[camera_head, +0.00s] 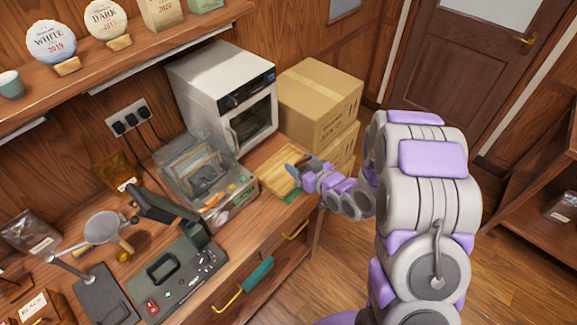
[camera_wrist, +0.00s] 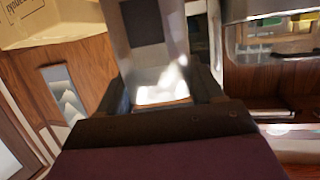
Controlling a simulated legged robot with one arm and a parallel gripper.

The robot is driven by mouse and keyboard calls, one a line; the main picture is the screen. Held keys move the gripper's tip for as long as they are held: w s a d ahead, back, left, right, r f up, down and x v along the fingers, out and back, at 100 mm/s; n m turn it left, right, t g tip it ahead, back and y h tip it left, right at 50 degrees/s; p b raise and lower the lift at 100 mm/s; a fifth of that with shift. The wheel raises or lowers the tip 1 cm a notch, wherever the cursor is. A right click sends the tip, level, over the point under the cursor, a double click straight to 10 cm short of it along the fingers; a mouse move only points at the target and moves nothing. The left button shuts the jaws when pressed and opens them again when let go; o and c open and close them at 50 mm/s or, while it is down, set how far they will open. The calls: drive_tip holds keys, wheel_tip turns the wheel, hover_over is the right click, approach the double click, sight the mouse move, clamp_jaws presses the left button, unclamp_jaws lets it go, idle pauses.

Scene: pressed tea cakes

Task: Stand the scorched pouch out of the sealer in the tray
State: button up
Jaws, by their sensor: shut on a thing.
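My gripper (camera_head: 296,169) is over the right part of a shallow wooden tray (camera_head: 268,165) on the bench. In the wrist view its dark fingers (camera_wrist: 160,90) are shut on a silvery pouch (camera_wrist: 172,35) with a dark square patch. The pouch's lower part shines brightly; its far end is cut off by the frame. In the head view the pouch is mostly hidden or too small to make out, and I cannot tell whether it touches the tray. A boxy machine with a clear lid (camera_head: 190,165), perhaps the sealer, stands left of the tray.
A white oven (camera_head: 222,85) stands behind the tray, with cardboard boxes (camera_head: 318,98) to its right. A shelf (camera_head: 130,50) overhangs the back. The bench edge is close to the tray's right.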

drive_tip(key=s+a+f+n+g+y, duration=0.2)
drive_tip(key=s+a+n+y, duration=0.1)
drive_tip(key=s+a, duration=0.3)
hover_over(283, 169)
drive_tip(key=f, duration=0.1)
wheel_tip(283, 169, down, 4)
drive_tip(key=shift+d+f, duration=0.1)
idle(0.3)
drive_tip(key=o, duration=1.3)
drive_tip(key=v, duration=1.2)
drive_tip(key=shift+r, duration=0.3)
